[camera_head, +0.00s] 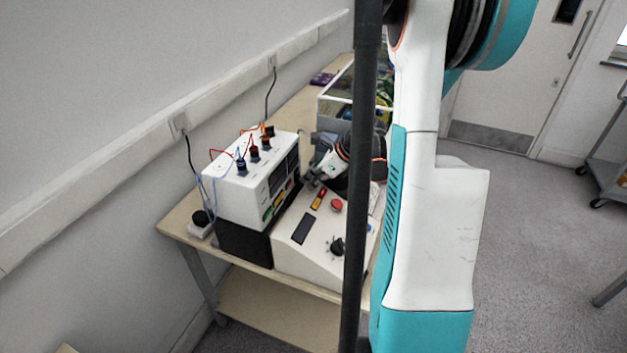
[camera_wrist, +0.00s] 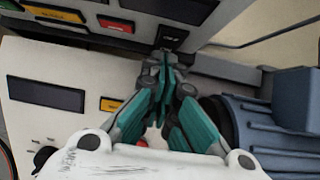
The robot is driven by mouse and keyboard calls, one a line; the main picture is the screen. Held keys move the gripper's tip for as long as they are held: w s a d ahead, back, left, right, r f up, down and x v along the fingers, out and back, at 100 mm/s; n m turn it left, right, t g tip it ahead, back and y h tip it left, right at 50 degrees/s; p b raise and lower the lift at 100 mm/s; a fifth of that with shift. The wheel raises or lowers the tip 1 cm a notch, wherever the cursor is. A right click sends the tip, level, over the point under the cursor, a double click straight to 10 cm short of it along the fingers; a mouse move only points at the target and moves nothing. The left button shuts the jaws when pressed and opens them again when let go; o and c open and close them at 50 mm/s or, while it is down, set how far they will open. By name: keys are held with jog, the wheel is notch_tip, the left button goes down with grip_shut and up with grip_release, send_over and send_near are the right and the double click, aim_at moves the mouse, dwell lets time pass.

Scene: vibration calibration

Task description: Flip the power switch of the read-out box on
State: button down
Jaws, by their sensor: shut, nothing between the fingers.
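The read-out box (camera_head: 237,205) is a white box with a dark screen and coloured buttons on its front; cables plug into its top. It stands on a black block beside a sloped control panel (camera_head: 290,255). In the wrist view the lower front of the read-out box (camera_wrist: 140,34) runs across the top, with a black switch (camera_wrist: 172,38) at its right end. My gripper (camera_head: 314,181) is shut and empty by the box's front right corner. In the wrist view its fingertips (camera_wrist: 166,60) are just below the switch and partly overlap it; I cannot tell if they touch. The switch's position is unclear.
A blue-grey ribbed motor (camera_wrist: 262,128) lies close to the right of my fingers. The sloped panel carries a red button (camera_head: 337,204) and a black knob (camera_head: 337,246). A clear-sided bin (camera_head: 338,108) stands farther back on the wooden table (camera_head: 185,221).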

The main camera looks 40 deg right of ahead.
jog(key=shift+w+a+f+b, duration=0.1)
jog(key=shift+w+f+b, duration=0.1)
jog(key=shift+w+b, duration=0.1)
jog(key=shift+r, duration=0.2)
jog(key=shift+r+p, duration=0.6)
jog(key=shift+r, duration=0.1)
jog(key=shift+s, duration=0.1)
